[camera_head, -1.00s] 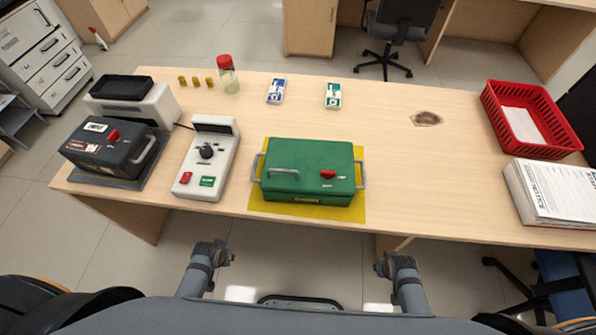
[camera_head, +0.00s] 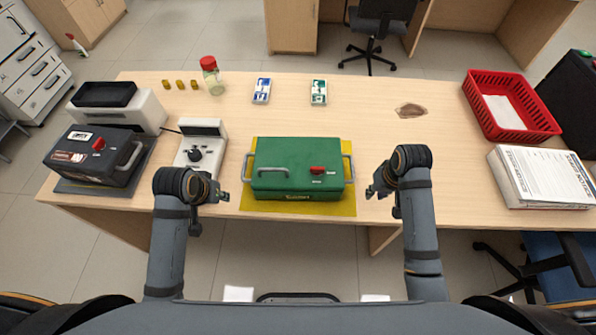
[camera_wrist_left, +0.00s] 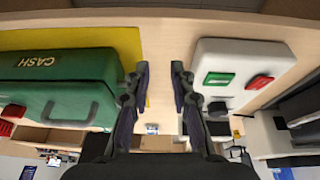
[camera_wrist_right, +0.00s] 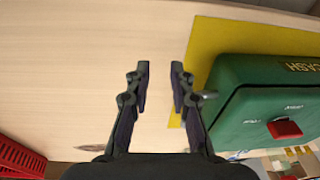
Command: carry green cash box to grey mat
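The green cash box (camera_head: 298,168) sits on the yellow mat (camera_head: 300,210) at the middle of the counter, with a handle at each end. It also shows in the left wrist view (camera_wrist_left: 60,75) and in the right wrist view (camera_wrist_right: 270,95). A dark grey mat (camera_head: 82,188) lies at the counter's left end, mostly covered by a black box (camera_head: 95,158). My left gripper (camera_head: 221,193) is open and empty, just left of the green box. My right gripper (camera_head: 371,191) is open and empty, just right of the box. Neither touches a handle.
A white device (camera_head: 203,145) with buttons stands between the two boxes, near my left gripper. A red basket (camera_head: 470,88) and a paper stack (camera_head: 505,190) are at the right. The counter right of the green box is mostly clear.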

